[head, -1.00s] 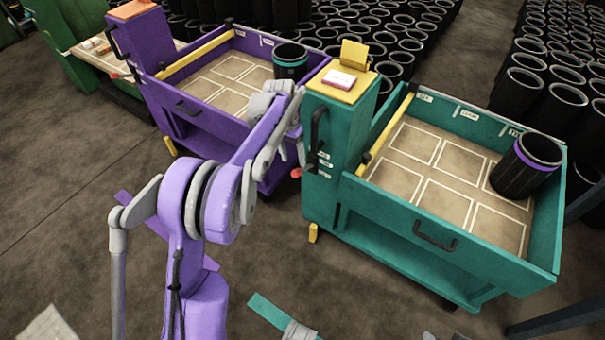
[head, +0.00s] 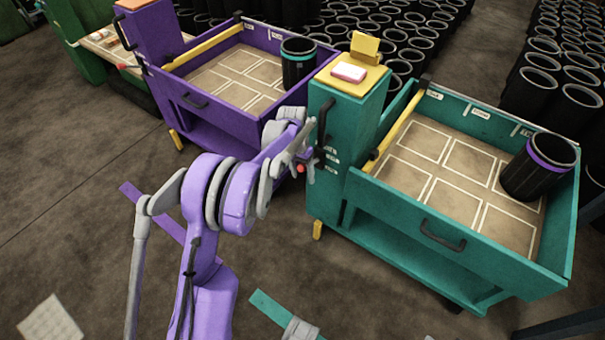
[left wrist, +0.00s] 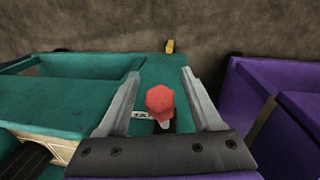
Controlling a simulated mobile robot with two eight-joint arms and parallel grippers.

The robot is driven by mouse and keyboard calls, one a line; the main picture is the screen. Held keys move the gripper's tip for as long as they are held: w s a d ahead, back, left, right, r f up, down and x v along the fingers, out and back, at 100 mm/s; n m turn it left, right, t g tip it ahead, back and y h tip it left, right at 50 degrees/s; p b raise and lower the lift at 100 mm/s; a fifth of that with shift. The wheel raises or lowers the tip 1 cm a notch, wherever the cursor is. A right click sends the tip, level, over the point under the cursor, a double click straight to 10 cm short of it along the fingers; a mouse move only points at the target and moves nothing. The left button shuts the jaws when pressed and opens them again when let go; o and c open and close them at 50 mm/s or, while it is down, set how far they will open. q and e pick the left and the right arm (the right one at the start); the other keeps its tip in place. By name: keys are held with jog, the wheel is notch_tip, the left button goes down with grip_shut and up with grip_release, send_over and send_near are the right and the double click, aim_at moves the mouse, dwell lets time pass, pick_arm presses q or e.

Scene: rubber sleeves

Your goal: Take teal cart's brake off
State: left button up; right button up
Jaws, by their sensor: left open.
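The teal cart (head: 360,192) stands at the right in the head view, with a black handle (head: 323,125) on its tall end post. A red knob (head: 300,169) shows low on that post, by my left gripper (head: 308,155). In the left wrist view the red knob (left wrist: 160,102) lies between the two spread fingers of my left gripper (left wrist: 155,95), with the teal cart (left wrist: 95,95) behind it. The fingers are open and I see no contact with the knob. My right gripper is not in view.
A purple cart (head: 215,130) stands close on the left, leaving a narrow gap; it fills the right of the wrist view (left wrist: 245,105). A black sleeve with a purple band (head: 540,170) stands in the teal cart's tray. Many black sleeves stand behind. The front floor is mostly clear.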

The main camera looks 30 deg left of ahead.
pick_arm(q)
grip_shut()
dwell(1.3)
